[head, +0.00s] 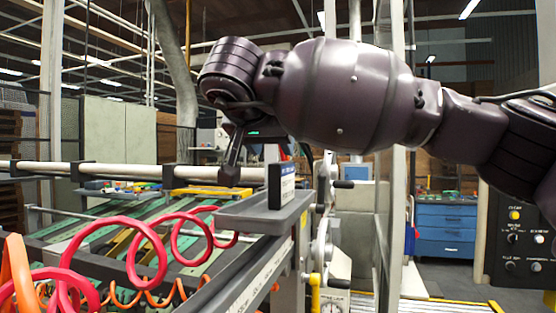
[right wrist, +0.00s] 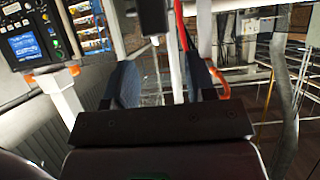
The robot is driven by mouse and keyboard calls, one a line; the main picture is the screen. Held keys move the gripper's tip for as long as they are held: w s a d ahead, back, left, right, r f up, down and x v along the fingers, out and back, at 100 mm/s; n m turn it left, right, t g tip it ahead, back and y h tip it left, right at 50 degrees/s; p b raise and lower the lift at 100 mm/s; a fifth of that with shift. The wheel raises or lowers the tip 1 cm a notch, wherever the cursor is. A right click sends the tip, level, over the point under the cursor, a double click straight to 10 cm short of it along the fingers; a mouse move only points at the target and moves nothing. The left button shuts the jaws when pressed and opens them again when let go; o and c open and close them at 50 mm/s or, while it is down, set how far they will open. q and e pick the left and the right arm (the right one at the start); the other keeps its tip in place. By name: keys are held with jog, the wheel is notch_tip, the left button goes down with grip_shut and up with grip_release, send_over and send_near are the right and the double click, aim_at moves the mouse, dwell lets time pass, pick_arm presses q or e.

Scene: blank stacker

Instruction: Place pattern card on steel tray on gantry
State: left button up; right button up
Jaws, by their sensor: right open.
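The pattern card (head: 282,185), a dark upright block with pale lettering, stands on its edge on the grey steel tray (head: 250,219), toward the tray's right end. The tray is fixed on the gantry beside the pale rail. My right gripper (head: 231,172) points down just left of the card, apart from it in the picture; part of it is hidden behind my own wrist. In the right wrist view its two fingers (right wrist: 163,78) are spread, with nothing between them. A dark block at the top of that view cannot be surely identified. My left gripper is out of view.
Pink coiled hoses (head: 150,250) and orange coils fill the lower left, over a green slatted bed. A pale horizontal rail (head: 120,171) crosses behind the tray. A control panel (head: 515,235) and blue drawers (head: 446,230) stand at right.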

jog(key=shift+b+v, duration=0.3)
jog(key=shift+v, duration=2.65)
